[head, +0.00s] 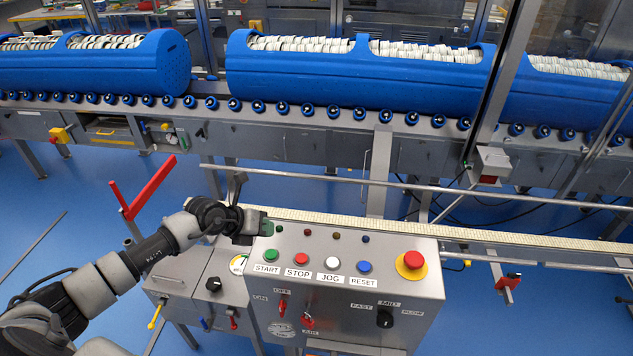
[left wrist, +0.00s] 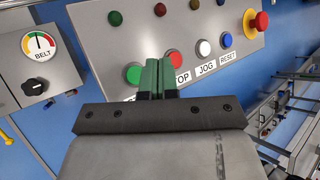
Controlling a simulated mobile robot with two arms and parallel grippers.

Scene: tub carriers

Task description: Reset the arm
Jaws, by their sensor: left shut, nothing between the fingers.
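My left arm reaches in from the left in the head view. My left gripper (head: 266,227) is at the upper left corner of the grey control panel (head: 400,290), above and left of the green START button (head: 271,256). The left wrist view shows its green fingers (left wrist: 158,78) shut together and empty, in front of the panel between the green button (left wrist: 134,73) and the red STOP button (left wrist: 174,58). The START label is partly hidden by the gripper there. The blue RESET button (head: 364,267) is further right. My right gripper is not in view.
The panel also bears a white JOG button (head: 332,263), a red emergency knob (head: 411,264) and a black speed knob (head: 385,319). Behind, blue tub carriers (head: 350,85) sit on a roller conveyor.

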